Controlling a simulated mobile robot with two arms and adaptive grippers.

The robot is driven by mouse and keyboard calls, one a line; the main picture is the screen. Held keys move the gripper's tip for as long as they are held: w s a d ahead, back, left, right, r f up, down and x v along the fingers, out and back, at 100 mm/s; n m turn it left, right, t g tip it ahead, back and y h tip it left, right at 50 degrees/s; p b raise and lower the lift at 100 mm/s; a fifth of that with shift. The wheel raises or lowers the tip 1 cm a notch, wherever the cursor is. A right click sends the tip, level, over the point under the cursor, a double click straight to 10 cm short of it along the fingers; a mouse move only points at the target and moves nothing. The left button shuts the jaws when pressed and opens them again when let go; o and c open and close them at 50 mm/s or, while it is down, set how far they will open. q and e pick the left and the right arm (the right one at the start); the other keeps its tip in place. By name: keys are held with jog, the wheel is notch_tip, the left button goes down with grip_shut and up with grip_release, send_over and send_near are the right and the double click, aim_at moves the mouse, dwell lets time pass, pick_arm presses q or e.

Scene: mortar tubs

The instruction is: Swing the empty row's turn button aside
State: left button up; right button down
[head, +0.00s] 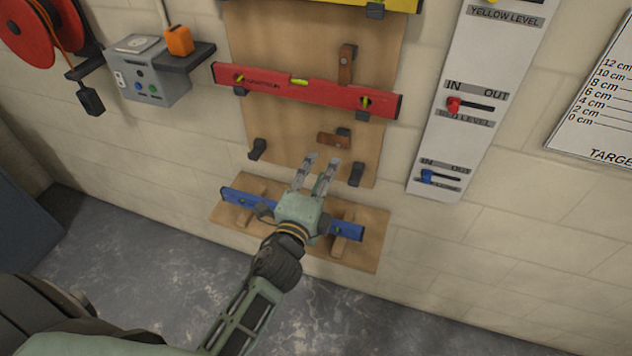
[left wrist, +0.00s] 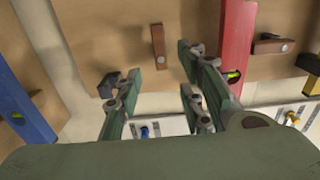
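The empty row's turn button (head: 333,139) is a small brown wooden bar on the wooden wall board (head: 290,128). It lies sideways, roughly parallel to the red level (head: 310,89). It also shows in the left wrist view (left wrist: 158,47), with a screw at one end. Two dark hooks (head: 257,149) (head: 356,174) of this row hold nothing. My left gripper (head: 321,158) is open and empty, just below the turn button; its fingers look apart from it. My right gripper is out of view.
The red level sits above, with its own turn button (head: 347,65) upright. A blue level (head: 237,197) lies on a lower wooden board (head: 374,222), partly behind my left gripper. A white panel (head: 455,130) with IN/OUT sliders stands right. A grey box (head: 150,75) is left.

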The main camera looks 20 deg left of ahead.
pick_arm(q)
jog(key=s, duration=0.3)
jog(key=shift+s, duration=0.15)
dwell(0.4)
